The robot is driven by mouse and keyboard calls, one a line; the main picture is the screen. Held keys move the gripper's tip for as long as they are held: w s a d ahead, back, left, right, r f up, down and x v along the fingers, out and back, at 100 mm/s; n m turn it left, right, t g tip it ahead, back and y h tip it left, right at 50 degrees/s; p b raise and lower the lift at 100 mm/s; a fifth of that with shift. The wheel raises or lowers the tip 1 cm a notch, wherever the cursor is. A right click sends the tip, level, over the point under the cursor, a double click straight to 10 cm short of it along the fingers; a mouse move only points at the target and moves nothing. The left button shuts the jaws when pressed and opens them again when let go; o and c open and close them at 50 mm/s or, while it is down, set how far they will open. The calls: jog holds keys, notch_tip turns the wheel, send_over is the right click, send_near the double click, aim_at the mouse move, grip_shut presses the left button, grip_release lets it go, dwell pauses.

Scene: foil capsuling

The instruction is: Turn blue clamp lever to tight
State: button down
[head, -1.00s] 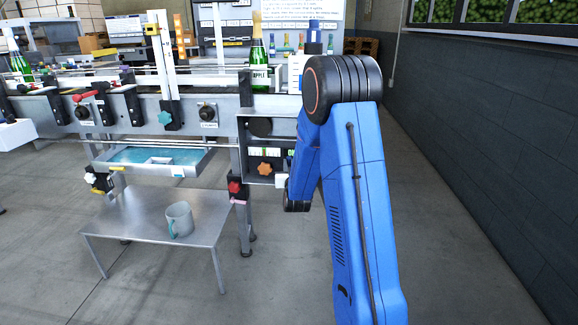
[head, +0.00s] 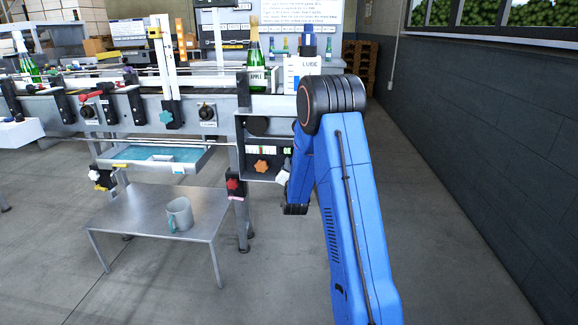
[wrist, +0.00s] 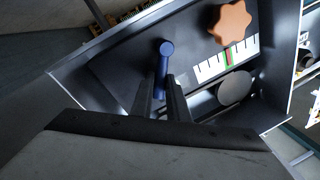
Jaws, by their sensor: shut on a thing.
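The blue clamp lever (wrist: 165,62) shows in the wrist view as a blue rod with a rounded end, in a dark recessed panel (wrist: 118,75). My gripper (wrist: 160,88) has its two dark fingers on either side of the lever's lower part and is shut on it. The lever's lower end is partly hidden between the fingers. An orange star knob (wrist: 230,22) and a white scale (wrist: 210,68) with green and red marks lie to its right. In the head view my arm hides the lever and the fingers; the orange knob (head: 261,166) shows left of the arm.
A grey disc (wrist: 236,88) sits close to the right of my fingers. In the head view, a green bottle (head: 255,68) stands on the machine above the panel. A metal table (head: 140,214) with a mug (head: 179,214) stands at lower left. The floor right of my arm is clear.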

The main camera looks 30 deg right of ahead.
jog(key=m, duration=0.1)
jog(key=f+m, duration=0.1)
jog(key=m, duration=0.1)
jog(key=d+m+h, duration=0.1)
jog(key=m, duration=0.1)
jog(key=shift+s+f, duration=0.35)
jog(key=m, duration=0.1)
jog(key=f+m, duration=0.1)
jog(key=m+h, duration=0.1)
jog(key=m, duration=0.1)
jog(key=shift+s+d+f, duration=0.15)
jog(key=shift+f, duration=0.1)
jog(key=shift+f+m+h, duration=0.2)
jog(key=shift+f+m, duration=0.1)
jog(key=shift+m, duration=0.55)
jog(key=shift+f+m+h, duration=0.2)
jog(key=shift+f+m, duration=0.05)
jog(key=shift+m, duration=0.6)
jog(key=c, duration=1.7)
grip_release()
jog(key=v, duration=1.7)
jog(key=shift+s+a+r, duration=0.15)
jog(key=shift+a+r, duration=0.05)
jog(key=shift+r, duration=0.05)
